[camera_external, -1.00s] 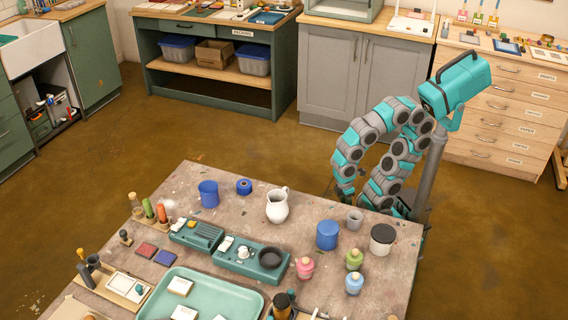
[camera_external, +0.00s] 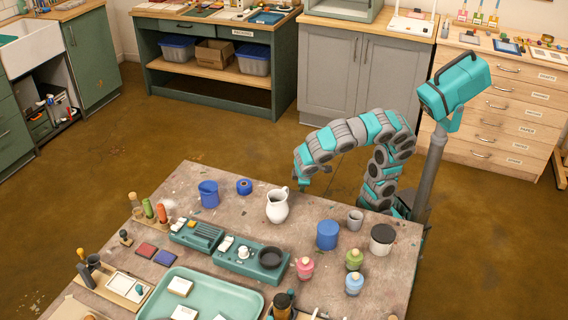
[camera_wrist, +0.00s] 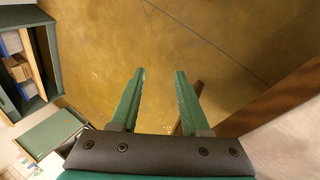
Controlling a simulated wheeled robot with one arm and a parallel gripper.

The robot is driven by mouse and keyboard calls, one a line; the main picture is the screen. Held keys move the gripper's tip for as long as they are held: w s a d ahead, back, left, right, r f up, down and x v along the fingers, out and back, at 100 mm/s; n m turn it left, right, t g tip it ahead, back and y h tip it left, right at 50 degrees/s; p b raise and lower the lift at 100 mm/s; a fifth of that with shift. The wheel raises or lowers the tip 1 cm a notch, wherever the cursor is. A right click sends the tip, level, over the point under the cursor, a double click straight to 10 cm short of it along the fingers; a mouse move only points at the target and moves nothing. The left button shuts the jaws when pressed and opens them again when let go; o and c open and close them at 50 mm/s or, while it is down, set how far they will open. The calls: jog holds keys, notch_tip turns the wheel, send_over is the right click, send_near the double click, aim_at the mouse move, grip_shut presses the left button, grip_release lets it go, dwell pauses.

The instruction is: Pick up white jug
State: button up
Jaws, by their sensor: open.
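The white jug (camera_external: 277,206) stands upright on the table, toward its far edge, with its handle to the upper right. My gripper (camera_external: 301,184) is just beyond the table's far edge, a little above and to the right of the jug, and apart from it. In the wrist view my gripper (camera_wrist: 160,82) shows two green fingers spread apart with nothing between them. The jug is not seen in the wrist view.
The worn table (camera_external: 325,276) shows at the wrist view's right edge. Brown floor lies beyond the table.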

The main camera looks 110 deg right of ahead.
jog(key=w+a+r+t+h, duration=0.1)
jog(key=w+r, duration=0.1)
jog(key=r, duration=0.2)
jog(key=w+a+r+m+t+h+b, duration=0.1)
jog(key=w+r, duration=0.2)
jog(key=r, duration=0.1)
jog(key=w+a+r+h, duration=0.1)
jog(key=w+r, duration=0.2)
jog(key=r, duration=0.2)
jog(key=shift+a+r+t+h, duration=0.1)
jog(key=shift+a+t+h, duration=0.2)
jog(key=shift+a+t, duration=0.1)
jog(key=a+r+t+b, duration=0.1)
jog(key=a+r+t, duration=0.25)
jog(key=a, duration=0.95)
jog(key=shift+g+h, duration=0.25)
jog(key=shift+h, duration=0.05)
jog(key=shift+s+x, duration=0.15)
jog(key=shift+x, duration=2.75)
jog(key=shift+s+x, duration=0.1)
jog(key=shift+x, duration=2.75)
jog(key=shift+d, duration=0.1)
grip_shut()
